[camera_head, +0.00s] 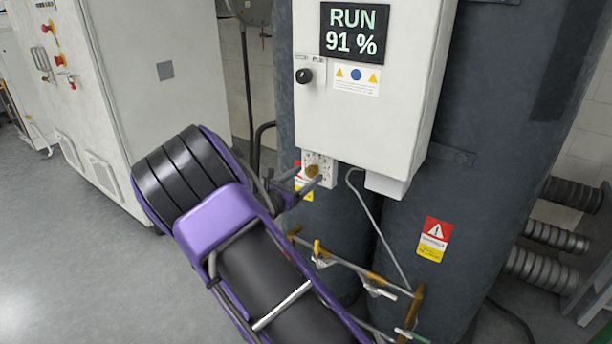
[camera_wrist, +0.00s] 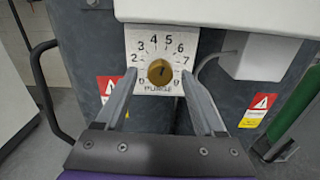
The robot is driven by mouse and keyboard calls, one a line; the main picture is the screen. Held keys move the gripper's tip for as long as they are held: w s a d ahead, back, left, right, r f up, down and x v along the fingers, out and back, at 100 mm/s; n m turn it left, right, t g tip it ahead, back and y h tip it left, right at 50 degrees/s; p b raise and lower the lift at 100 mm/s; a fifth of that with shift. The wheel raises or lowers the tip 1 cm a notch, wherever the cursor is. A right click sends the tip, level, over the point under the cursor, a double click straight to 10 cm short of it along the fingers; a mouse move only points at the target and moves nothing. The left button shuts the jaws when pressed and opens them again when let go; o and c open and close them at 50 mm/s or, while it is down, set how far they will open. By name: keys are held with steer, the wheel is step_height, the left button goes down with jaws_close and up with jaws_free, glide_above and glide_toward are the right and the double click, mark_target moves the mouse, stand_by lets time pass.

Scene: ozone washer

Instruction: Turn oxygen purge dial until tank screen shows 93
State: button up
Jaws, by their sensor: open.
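The tank screen (camera_head: 354,31) on the white box reads RUN 91 %. The oxygen purge dial (camera_head: 313,171) is a brass knob on a white plate below the box. In the wrist view the dial (camera_wrist: 160,72) sits at the centre of a numbered scale with PURGE printed beneath. My gripper (camera_head: 318,177) is open, with its fingers pointing at the dial plate. In the wrist view the fingers of my gripper (camera_wrist: 164,82) lie to the left and right of the knob, apart from it. I cannot tell how far the fingertips are from the plate.
The white control box (camera_head: 410,80) overhangs the dial, with a black knob (camera_head: 304,76) on its front. Dark tanks (camera_head: 500,120) stand behind. Brass piping (camera_head: 375,279) runs below, near my arm. A white cabinet (camera_head: 150,90) stands at left. Open floor (camera_head: 70,240) lies at lower left.

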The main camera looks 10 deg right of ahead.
steer(key=shift+w+d, duration=0.3)
jaws_close()
steer(key=shift+f+m+b, duration=0.1)
steer(key=shift+m+b, duration=0.2)
steer(key=shift+b, duration=0.15)
steer(key=shift+f+m+b, duration=0.15)
steer(key=shift+m+b, duration=0.75)
steer(key=shift+b, duration=0.15)
steer(key=m+b, duration=0.2)
steer(key=b, duration=0.1)
steer(key=shift+m+b, duration=0.5)
steer(key=shift+m, duration=0.2)
steer(key=shift+r, duration=0.25)
